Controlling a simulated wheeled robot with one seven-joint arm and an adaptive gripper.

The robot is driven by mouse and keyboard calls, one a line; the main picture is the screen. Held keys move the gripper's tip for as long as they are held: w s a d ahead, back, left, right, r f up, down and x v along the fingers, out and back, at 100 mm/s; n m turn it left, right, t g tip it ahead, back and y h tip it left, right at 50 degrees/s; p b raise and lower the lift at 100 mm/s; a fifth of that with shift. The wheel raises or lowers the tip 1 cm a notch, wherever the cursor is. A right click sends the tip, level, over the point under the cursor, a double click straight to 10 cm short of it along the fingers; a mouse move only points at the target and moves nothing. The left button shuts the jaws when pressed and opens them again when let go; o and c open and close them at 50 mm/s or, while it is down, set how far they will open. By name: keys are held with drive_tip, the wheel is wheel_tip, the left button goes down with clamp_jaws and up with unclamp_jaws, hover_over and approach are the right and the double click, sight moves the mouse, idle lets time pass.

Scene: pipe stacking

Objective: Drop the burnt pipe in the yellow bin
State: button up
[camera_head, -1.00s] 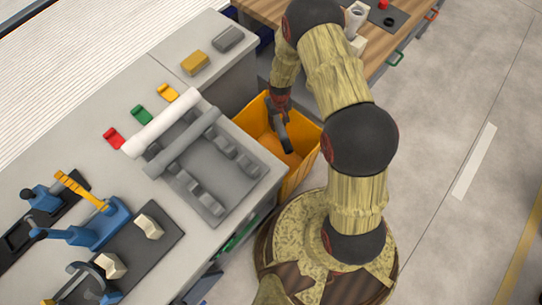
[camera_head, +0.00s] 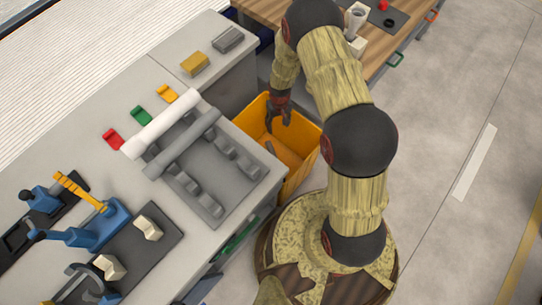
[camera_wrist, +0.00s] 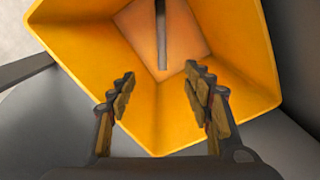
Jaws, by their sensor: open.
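The yellow bin (camera_head: 300,158) stands on the floor between the grey bench and my arm. My gripper (camera_head: 279,124) is above the bin's opening, pointing down, open and empty. In the wrist view my gripper's two fingers (camera_wrist: 157,95) are spread apart over the bin (camera_wrist: 240,60). A dark pipe (camera_head: 270,149), seemingly the burnt one, is inside the bin, apart from the fingers. In the wrist view this pipe (camera_wrist: 161,35) shows against the bin's bottom beyond the fingertips.
The grey bench holds a pipe rack (camera_head: 215,180) with a white pipe (camera_head: 160,124) and a grey pipe (camera_head: 182,144) across its upper end. Blue clamps (camera_head: 95,230) sit at the lower left. A wooden workbench (camera_head: 395,48) is at the top. Open floor lies to the right.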

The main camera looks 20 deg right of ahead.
wheel_tip(320, 180, up, 12)
idle(0.5)
idle(0.4)
drive_tip(key=s+g, duration=0.1)
drive_tip(key=s, duration=0.4)
drive_tip(key=s+r+t, duration=0.2)
drive_tip(key=s+r, duration=0.4)
drive_tip(key=r, duration=0.7)
drive_tip(key=s+r+t, duration=0.2)
drive_tip(key=s+r, duration=0.5)
drive_tip(key=r, duration=0.6)
drive_tip(key=s+r+t, duration=0.2)
drive_tip(key=s+r, duration=0.5)
drive_tip(key=r, duration=0.7)
drive_tip(key=shift+s+m+t, duration=0.2)
drive_tip(key=shift+m+t, duration=0.1)
drive_tip(key=shift+m, duration=0.1)
